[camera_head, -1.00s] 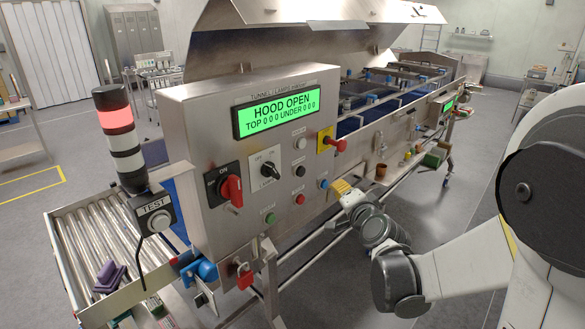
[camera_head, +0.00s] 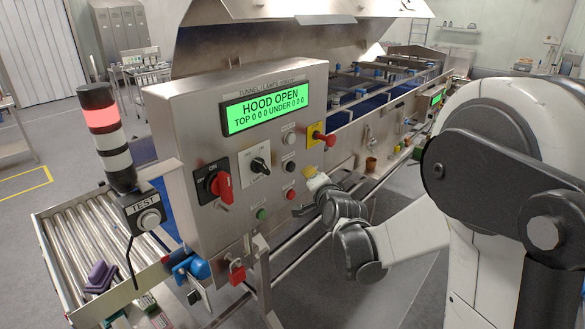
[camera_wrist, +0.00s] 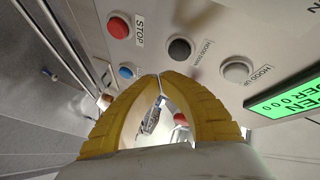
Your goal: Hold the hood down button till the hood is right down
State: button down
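The black hood down button (camera_head: 290,166) is on the steel control panel; in the wrist view it (camera_wrist: 179,48) shows just beyond my fingertips, labelled HOOD DOWN. My gripper (camera_wrist: 159,76) has its yellow fingertips together with nothing between them. In the head view my gripper (camera_head: 309,171) is in front of the panel's right side, right of the black button. I see no contact with the button. The hood (camera_head: 250,45) stands raised over the tunnel, and the display (camera_head: 265,110) reads HOOD OPEN.
The white hood up button (camera_wrist: 237,69), red stop button (camera_wrist: 118,26) and a blue button (camera_wrist: 127,71) are close around. A red knob on a yellow plate (camera_head: 318,134) juts out above my gripper. A rotary red switch (camera_head: 221,186) is further left.

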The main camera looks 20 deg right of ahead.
aim_at(291, 167)
jog(key=shift+w+a, duration=0.6)
jog(key=shift+w, duration=0.25)
jog(key=shift+w+a, duration=0.1)
jog(key=shift+w, duration=0.05)
dwell(0.8)
jog(key=shift+w+a+b, duration=0.15)
jog(key=shift+w+b, duration=0.05)
jog(key=shift+b, duration=0.1)
